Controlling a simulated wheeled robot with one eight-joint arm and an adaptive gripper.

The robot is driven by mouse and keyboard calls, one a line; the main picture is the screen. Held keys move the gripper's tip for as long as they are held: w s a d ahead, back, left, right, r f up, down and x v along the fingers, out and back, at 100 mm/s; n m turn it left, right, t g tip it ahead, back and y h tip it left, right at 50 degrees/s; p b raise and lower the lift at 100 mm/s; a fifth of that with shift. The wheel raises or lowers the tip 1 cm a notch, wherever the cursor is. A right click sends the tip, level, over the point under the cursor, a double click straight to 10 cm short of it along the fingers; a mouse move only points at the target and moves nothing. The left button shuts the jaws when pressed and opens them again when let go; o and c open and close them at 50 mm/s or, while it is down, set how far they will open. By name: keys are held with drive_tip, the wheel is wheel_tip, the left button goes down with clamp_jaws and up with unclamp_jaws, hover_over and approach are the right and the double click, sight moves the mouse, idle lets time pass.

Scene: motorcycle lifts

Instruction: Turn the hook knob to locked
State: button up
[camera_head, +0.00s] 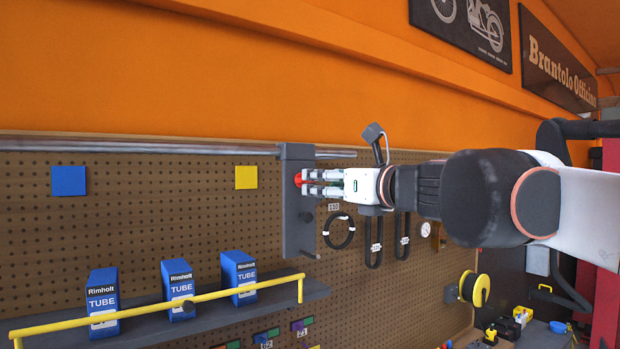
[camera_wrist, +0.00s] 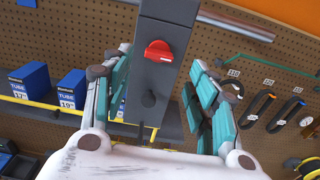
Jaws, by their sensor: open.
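The red hook knob (camera_wrist: 159,51) sits on the front of a dark grey upright bracket (camera_wrist: 168,90) that hangs from a metal rail; a small white mark shows on it. In the head view the knob (camera_head: 299,179) is partly hidden by my fingertips. My gripper (camera_head: 320,183) is open and reaches in from the right, level with the knob. In the wrist view my gripper's teal-padded fingers (camera_wrist: 158,75) stand apart on both sides of the bracket, with the knob between them and nothing held. I cannot tell whether a finger touches the knob.
Blue tube boxes (camera_head: 239,276) stand on a shelf with a yellow rail (camera_head: 150,312) at lower left. Black cable loops (camera_head: 339,231) hang right of the bracket. Blue (camera_head: 68,180) and yellow (camera_head: 246,177) squares mark the pegboard (camera_head: 150,220). A yellow reel (camera_head: 481,289) is at lower right.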

drive_tip(key=x, duration=0.6)
drive_tip(key=shift+s+a+p, duration=0.1)
drive_tip(key=shift+p, duration=0.3)
drive_tip(key=c, duration=1.1)
